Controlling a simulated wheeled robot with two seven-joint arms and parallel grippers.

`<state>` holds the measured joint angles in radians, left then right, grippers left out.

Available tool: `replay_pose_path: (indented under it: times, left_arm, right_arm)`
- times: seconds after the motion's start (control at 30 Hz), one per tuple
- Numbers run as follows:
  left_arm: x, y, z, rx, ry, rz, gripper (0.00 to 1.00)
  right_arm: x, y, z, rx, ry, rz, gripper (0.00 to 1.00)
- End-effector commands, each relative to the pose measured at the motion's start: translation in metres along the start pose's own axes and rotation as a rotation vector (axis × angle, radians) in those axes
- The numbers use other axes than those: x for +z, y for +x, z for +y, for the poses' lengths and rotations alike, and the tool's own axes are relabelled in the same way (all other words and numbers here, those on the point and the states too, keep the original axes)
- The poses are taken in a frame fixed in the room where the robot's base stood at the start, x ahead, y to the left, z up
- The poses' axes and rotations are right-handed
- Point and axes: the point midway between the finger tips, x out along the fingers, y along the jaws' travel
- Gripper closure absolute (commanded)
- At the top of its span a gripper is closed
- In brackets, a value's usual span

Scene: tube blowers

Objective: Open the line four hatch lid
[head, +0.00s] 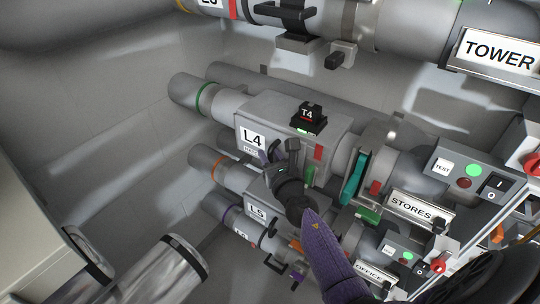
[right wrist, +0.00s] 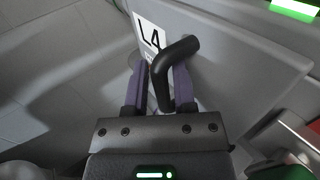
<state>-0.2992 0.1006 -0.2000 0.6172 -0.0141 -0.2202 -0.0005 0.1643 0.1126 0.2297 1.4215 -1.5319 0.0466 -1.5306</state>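The line four hatch is the grey box marked L4 (head: 252,137) in the middle of the head view, with a T4 block on top. My right gripper (head: 273,157) is at its front face, below the label. In the right wrist view the L4 panel (right wrist: 240,45) fills the upper right. A black bent handle (right wrist: 178,57) stands between the two purple fingers of my right gripper (right wrist: 162,75). The fingers are close around it, but I cannot tell whether both touch it. The handle's upper end bends right across one fingertip. My left gripper is not in view.
The L5 hatch (head: 257,209) lies just below my right gripper. A STORES blower unit (head: 421,207) with switches is at the right, and the TOWER line (head: 497,50) runs above.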

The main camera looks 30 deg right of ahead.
Motion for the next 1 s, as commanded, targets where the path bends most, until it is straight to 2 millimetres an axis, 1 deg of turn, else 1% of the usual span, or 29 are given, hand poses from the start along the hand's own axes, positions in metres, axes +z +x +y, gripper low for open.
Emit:
replay_pose_path:
  times: [0.07,0.17,0.2,0.23,0.6,1.0]
  left_arm:
    - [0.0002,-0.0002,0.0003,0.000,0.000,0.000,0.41]
    - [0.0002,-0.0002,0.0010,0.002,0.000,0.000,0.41]
    - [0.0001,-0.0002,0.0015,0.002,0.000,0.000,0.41]
    - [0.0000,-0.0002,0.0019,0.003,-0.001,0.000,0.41]
    - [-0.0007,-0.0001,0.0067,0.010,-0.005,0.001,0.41]
    - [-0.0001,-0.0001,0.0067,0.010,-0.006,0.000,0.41]
  right_arm:
    - [0.0001,-0.0002,-0.0001,0.000,0.000,0.000,0.68]
    - [0.0001,-0.0003,0.0000,0.000,0.000,0.000,0.87]
    - [0.0001,-0.0003,0.0000,0.000,0.000,0.000,0.95]
    - [0.0001,-0.0003,0.0000,0.000,0.000,0.000,1.00]
    - [0.0000,-0.0005,0.0000,0.000,0.000,0.000,1.00]
    - [-0.0002,-0.0005,0.0001,0.000,0.000,0.000,1.00]
